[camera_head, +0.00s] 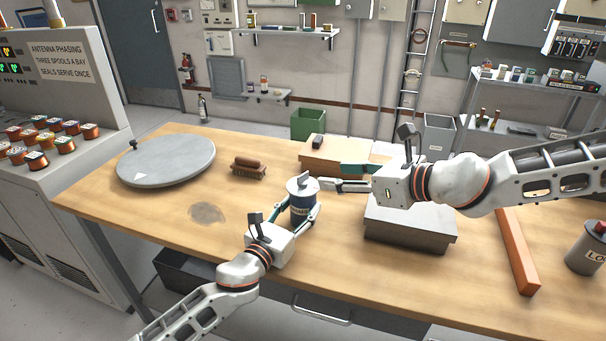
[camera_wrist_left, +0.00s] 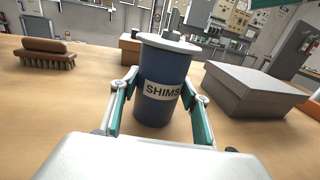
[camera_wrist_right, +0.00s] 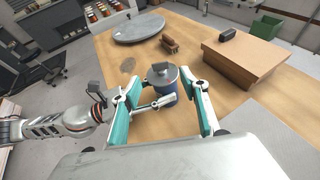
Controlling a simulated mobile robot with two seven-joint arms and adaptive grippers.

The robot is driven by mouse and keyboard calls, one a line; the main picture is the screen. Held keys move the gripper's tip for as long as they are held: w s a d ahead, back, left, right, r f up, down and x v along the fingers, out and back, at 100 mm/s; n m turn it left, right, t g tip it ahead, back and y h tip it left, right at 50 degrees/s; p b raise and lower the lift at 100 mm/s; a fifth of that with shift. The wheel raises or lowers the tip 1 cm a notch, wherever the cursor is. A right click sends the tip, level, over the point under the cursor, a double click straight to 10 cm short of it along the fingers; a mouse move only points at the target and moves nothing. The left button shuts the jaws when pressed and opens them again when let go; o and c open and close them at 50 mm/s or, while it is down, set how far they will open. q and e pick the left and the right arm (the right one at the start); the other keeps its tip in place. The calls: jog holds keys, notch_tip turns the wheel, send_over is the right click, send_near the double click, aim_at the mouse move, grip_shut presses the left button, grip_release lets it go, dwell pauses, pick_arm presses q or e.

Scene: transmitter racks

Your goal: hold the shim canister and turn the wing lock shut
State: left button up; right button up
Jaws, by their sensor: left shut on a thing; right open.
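The shim canister (camera_head: 303,206) is a blue cylinder with a grey lid, upright on the wooden table. Its "SHIMS" label shows in the left wrist view (camera_wrist_left: 160,92). The wing lock (camera_head: 299,182) stands on top of the lid; it also shows in the right wrist view (camera_wrist_right: 159,67). My left gripper (camera_head: 306,218) is shut around the canister's body, one finger on each side. My right gripper (camera_head: 345,186) is open and empty, just right of the lid at about lid height. In the right wrist view its fingers (camera_wrist_right: 165,108) point toward the canister, apart from the wing lock.
A grey box (camera_head: 410,222) sits under my right arm. An orange bar (camera_head: 517,252) and a grey canister (camera_head: 587,248) lie right. Table left of the canister is clear.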

aim_at(303, 174)
jog(key=x, duration=1.2)
jog(key=shift+s+f, duration=0.1)
jog(key=shift+c, duration=0.3)
jog(key=c, duration=1.1)
